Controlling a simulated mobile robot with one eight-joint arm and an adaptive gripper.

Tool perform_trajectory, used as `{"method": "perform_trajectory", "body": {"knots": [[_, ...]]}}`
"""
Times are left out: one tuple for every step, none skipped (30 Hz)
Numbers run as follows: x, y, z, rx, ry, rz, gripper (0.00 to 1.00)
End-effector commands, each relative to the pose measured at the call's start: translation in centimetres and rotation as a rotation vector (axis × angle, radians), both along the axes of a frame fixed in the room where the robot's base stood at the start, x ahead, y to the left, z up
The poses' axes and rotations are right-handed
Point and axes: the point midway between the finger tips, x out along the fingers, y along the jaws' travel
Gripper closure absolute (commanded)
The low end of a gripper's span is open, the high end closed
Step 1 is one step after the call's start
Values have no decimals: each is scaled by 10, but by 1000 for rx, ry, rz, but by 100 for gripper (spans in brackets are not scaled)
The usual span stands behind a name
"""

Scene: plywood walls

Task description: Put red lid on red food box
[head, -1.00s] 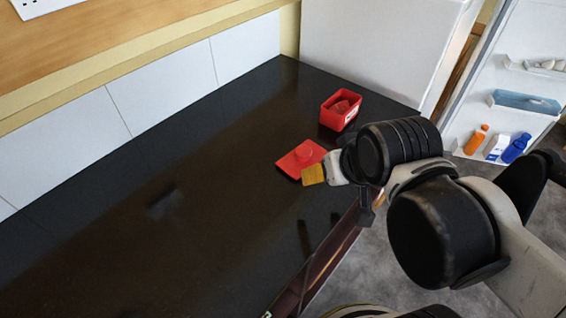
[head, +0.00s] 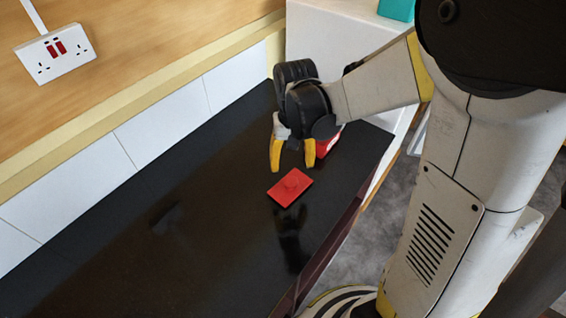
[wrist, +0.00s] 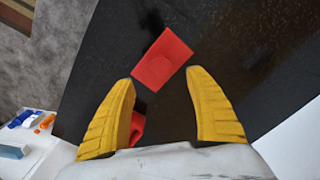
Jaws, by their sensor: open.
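In the wrist view the red lid (wrist: 162,60) lies beyond and between the fingertips. My gripper (head: 292,160) is open and empty, above the worktop on the far side of the lid, apart from it. The red food box (head: 328,144) stands behind my gripper, mostly hidden by it. In the wrist view a small part of the red box (wrist: 137,127) shows beside the left yellow finger. My gripper (wrist: 166,110) shows both yellow fingers spread wide.
The black worktop (head: 150,240) is clear to the left of the lid. A white tiled wall (head: 165,130) runs along its back. A white appliance (head: 335,50) stands at the far end, with a teal object (head: 397,9) on top. The worktop's front edge is on the right.

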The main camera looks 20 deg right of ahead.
Motion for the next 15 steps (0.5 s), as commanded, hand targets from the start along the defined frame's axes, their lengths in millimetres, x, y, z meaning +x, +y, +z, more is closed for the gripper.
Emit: {"method": "perform_trajectory", "body": {"knots": [[0,0,-13,0,1,0,36],[0,0,-19,0,1,0,36],[0,0,-26,0,0,0,36],[0,0,-31,0,0,0,36],[0,0,-35,0,0,0,36],[0,0,-39,0,0,0,36],[0,0,-42,0,-1,0,36],[0,0,-44,0,-1,0,36],[0,0,-46,0,-1,0,36],[0,0,-47,0,-1,0,36],[0,0,-48,0,-1,0,36],[0,0,-51,0,-1,0,36],[0,0,-54,0,-1,0,36],[0,0,-58,0,-1,0,36],[0,1,-64,0,-1,0,36]]}}
